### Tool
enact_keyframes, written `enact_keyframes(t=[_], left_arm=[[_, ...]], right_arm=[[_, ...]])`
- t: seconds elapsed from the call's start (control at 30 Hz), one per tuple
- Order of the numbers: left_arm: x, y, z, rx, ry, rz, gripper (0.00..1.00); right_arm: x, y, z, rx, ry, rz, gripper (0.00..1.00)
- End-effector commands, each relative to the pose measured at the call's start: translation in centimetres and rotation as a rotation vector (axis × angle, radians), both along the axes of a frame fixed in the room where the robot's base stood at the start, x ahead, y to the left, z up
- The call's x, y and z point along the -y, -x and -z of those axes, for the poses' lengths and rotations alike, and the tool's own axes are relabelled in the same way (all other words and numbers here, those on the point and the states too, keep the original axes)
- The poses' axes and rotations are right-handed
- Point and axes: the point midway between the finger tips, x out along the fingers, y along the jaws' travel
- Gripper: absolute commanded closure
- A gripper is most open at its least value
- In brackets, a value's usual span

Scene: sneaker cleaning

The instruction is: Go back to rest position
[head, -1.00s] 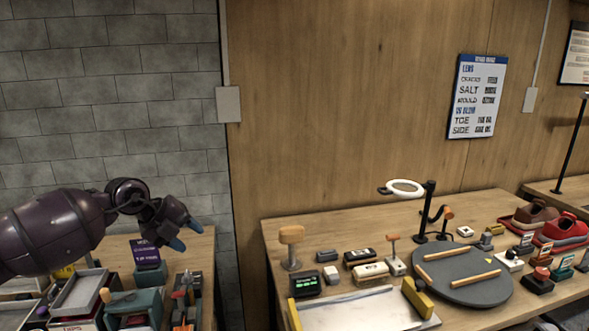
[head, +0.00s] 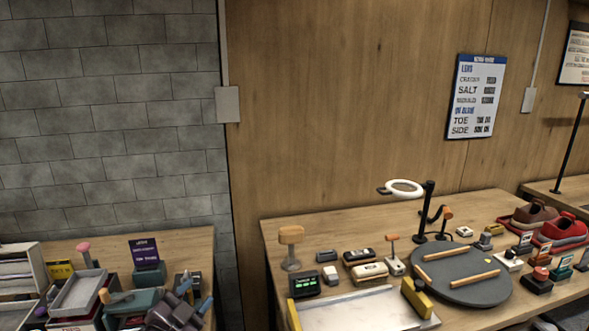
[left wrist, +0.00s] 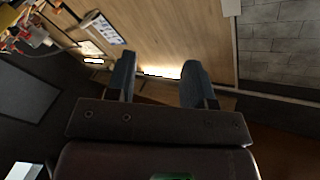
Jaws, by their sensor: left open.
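My left gripper (head: 193,296) is low at the bottom of the head view, in front of the left table, with its two blue fingertips pointing up and right. In the left wrist view, the left gripper (left wrist: 158,80) shows two spread fingers with nothing between them. The wooden wall and the edge of a table lie beyond the fingers. My right gripper is in neither view. A brown and red sneaker pair (head: 562,229) sits in a red tray at the right end of the workbench.
The left table holds a purple sign (head: 144,252), a grey tray (head: 78,294) and several tools close to my left gripper. The workbench holds a round dark mat (head: 462,276), a ring lamp (head: 405,188) and a pale board (head: 362,309). A gap separates the two tables.

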Motion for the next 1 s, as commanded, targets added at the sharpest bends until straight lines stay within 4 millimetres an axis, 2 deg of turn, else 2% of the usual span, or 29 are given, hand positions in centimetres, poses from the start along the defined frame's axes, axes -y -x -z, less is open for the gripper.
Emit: enact_keyframes(t=[0.03,0.2,0.4,0.6,0.7,0.8,1.0], left_arm=[[-0.7,1.5,2.1,-0.070,0.054,-0.037,0.52],[-2.6,6.4,7.9,-0.270,0.230,-0.140,0.52],[-4.5,13.2,13.5,-0.425,0.398,-0.258,0.52],[-6.2,20.3,18.6,-0.548,0.463,-0.384,0.52],[-6.4,23.0,20.3,-0.596,0.477,-0.422,0.52],[-6.5,24.8,21.3,-0.627,0.479,-0.442,0.52],[-6.7,25.7,21.8,-0.643,0.476,-0.450,0.52]], right_arm=[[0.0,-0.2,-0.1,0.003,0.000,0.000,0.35],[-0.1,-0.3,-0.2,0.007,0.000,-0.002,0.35],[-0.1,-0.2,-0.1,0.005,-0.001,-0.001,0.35],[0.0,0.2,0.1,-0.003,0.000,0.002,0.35],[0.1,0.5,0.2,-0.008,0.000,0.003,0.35],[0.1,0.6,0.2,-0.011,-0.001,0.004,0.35],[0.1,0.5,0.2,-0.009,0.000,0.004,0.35]])
